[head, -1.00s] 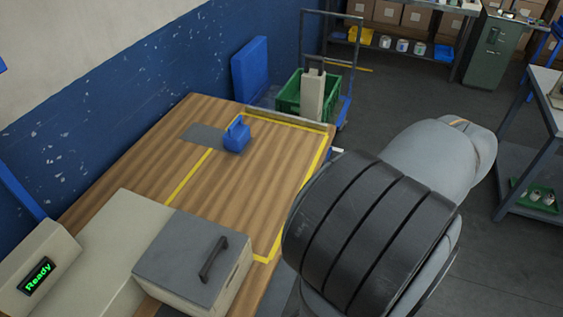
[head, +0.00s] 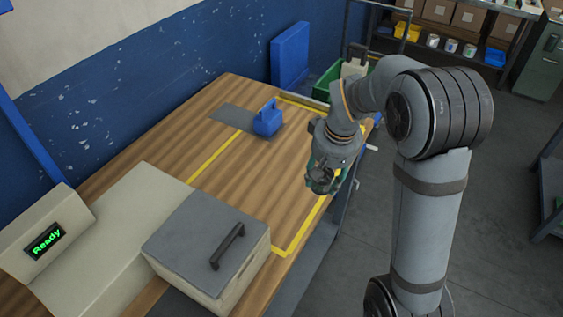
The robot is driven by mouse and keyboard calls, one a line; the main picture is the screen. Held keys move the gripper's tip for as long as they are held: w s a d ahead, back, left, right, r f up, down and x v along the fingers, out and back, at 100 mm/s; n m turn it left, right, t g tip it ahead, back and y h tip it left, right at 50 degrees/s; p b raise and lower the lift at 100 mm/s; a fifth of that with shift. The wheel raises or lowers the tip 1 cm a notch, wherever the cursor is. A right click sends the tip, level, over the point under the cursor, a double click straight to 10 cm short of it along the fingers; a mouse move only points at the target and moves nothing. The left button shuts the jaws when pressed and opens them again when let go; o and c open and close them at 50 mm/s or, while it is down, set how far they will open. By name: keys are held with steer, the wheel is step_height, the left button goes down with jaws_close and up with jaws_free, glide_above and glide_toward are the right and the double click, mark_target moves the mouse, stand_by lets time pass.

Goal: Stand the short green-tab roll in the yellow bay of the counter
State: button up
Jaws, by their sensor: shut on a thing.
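The yellow bay (head: 262,185) is a tape-outlined area on the wooden counter, and no roll stands inside it. My gripper (head: 323,182) hangs over the bay's right side, pointing down. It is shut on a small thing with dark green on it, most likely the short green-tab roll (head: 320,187). The fingers hide most of that thing, so its shape and tilt are unclear. I cannot tell how far it is above the counter.
A blue block with a handle (head: 268,118) stands near the bay's far left corner. A grey-lidded box (head: 205,240) stands at the near end, beside a beige machine with a "Ready" display (head: 45,241). A green crate (head: 326,82) is beyond the counter. The bay's middle is clear.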

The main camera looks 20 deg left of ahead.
steer(key=shift+s+a+f, duration=0.15)
steer(key=shift+a+f, duration=0.15)
steer(key=shift+a, duration=0.2)
steer(key=shift+s+a+f, duration=0.15)
steer(key=shift+a+f, duration=0.1)
steer(key=shift+a, duration=0.25)
steer(key=w+a+f+p, duration=0.1)
steer(key=w+a+f, duration=0.1)
steer(key=a, duration=0.1)
steer(key=w+a+f+p, duration=0.1)
steer(key=w+a+f, duration=0.1)
steer(key=a, duration=0.1)
steer(key=w+a+f+p, duration=0.2)
steer(key=a+f, duration=0.1)
steer(key=a, duration=0.1)
steer(key=shift+s+d+p+x, duration=0.15)
steer(key=shift+p+x, duration=0.2)
steer(key=shift+x, duration=0.65)
steer(key=shift+s+d+p+x, duration=0.1)
steer(key=shift+s+p+x, duration=0.2)
steer(key=shift+x, duration=0.7)
steer(key=shift+w+f, duration=0.1)
steer(key=shift+f, duration=0.1)
steer(key=o, duration=1.3)
steer(key=shift+o, duration=0.5)
steer(key=shift+r, duration=0.1)
steer(key=b+v, duration=0.2)
steer(key=v, duration=1)
